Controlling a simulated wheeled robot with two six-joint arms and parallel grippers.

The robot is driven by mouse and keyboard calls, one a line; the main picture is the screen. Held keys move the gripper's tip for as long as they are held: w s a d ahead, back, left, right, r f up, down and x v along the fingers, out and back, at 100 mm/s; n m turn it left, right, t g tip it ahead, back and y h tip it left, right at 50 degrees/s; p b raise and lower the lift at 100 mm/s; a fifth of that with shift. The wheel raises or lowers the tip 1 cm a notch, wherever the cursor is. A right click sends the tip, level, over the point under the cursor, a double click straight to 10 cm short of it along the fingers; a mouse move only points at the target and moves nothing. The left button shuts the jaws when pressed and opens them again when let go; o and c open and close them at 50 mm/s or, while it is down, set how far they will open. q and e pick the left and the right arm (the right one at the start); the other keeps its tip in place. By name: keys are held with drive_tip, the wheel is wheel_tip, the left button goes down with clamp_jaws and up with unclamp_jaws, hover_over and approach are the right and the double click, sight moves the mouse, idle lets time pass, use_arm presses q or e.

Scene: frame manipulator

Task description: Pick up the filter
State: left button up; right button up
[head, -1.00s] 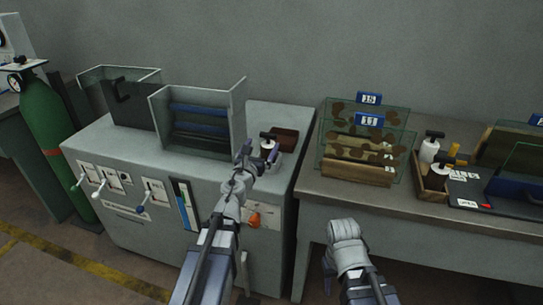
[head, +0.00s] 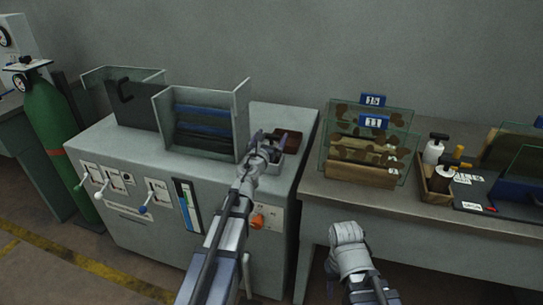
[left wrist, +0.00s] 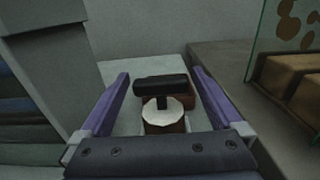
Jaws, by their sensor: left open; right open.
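A small piece with a black T-shaped handle, a round white top and a brown body (left wrist: 160,108) stands upright in the left wrist view; by looks I take it as the filter. It stands on top of the grey cabinet (head: 130,178). My left gripper (head: 268,138) reaches over the cabinet's right end and hides most of this piece in the head view. In the left wrist view my left gripper (left wrist: 162,78) is open, with one purple finger on each side of the piece, no contact visible. My right gripper (head: 328,266) hangs low before the bench, mostly hidden by its wrist.
A glass-walled box (head: 200,125) stands left of my left gripper. A dark brown block (head: 290,141) lies just behind. A green cylinder (head: 48,120) stands far left.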

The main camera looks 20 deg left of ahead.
use_arm(q)
clamp_jaws()
idle(0.8)
